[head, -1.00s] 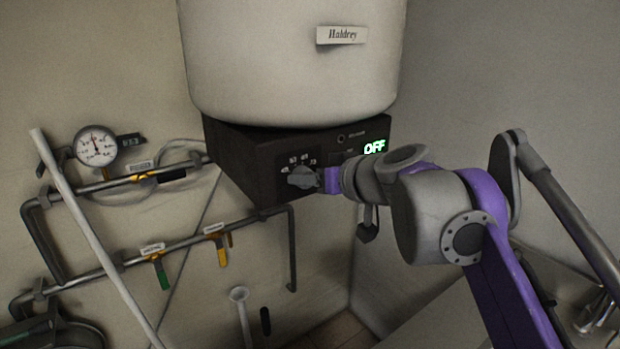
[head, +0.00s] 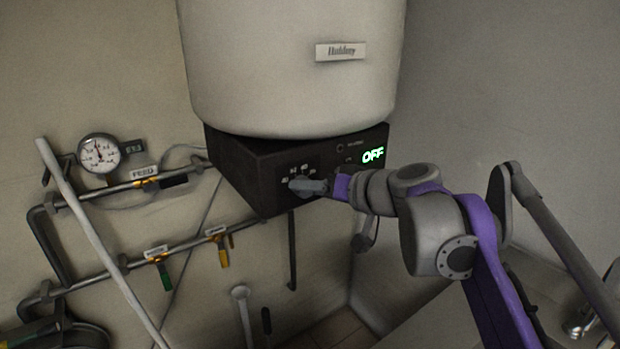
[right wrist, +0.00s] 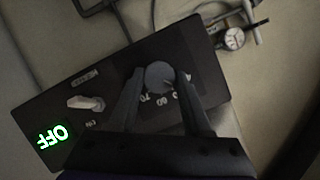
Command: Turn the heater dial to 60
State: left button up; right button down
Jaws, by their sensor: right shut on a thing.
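The heater is a dark box (head: 240,168) under a large pale tank, with a lit green display (head: 373,155) reading OFF. Its round grey dial (right wrist: 160,76) is on the front panel, with printed numbers beside it; 60 and 70 can be made out in the right wrist view. My right gripper (head: 312,187) is shut on the dial, one finger on each side of it. In the head view the gripper hides most of the dial, and I cannot tell its exact setting. My left gripper is not in view.
A pale toggle switch (right wrist: 86,103) sits between the dial and the display. The tank (head: 290,70) with a name label stands on the heater. At the left are pipes with a gauge (head: 99,153), a FEED tag and coloured valve handles (head: 164,275).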

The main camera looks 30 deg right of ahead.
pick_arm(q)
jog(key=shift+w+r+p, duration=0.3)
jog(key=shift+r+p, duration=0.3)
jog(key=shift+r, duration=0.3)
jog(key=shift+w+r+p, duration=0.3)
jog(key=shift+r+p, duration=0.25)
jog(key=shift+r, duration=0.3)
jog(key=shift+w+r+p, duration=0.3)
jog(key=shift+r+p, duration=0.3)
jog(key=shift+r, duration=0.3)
pick_arm(e)
jog(key=shift+d+f+m+t+y, duration=0.1)
jog(key=shift+m+t+y, duration=0.45)
jog(key=shift+m, duration=0.9)
jog(key=shift+d+f+m+t+y, duration=0.1)
jog(key=shift+m+y, duration=0.75)
jog(key=shift+m, duration=0.65)
jog(key=shift+f+m+t+y, duration=0.1)
jog(key=shift+m+t+y, duration=0.45)
jog(key=shift+m, duration=0.9)
jog(key=shift+y, duration=0.35)
jog(key=shift+c, duration=1.7)
grip_release()
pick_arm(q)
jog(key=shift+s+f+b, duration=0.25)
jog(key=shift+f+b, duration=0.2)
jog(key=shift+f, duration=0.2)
pick_arm(e)
jog(key=v, duration=1.1)
jog(key=shift+r, duration=0.2)
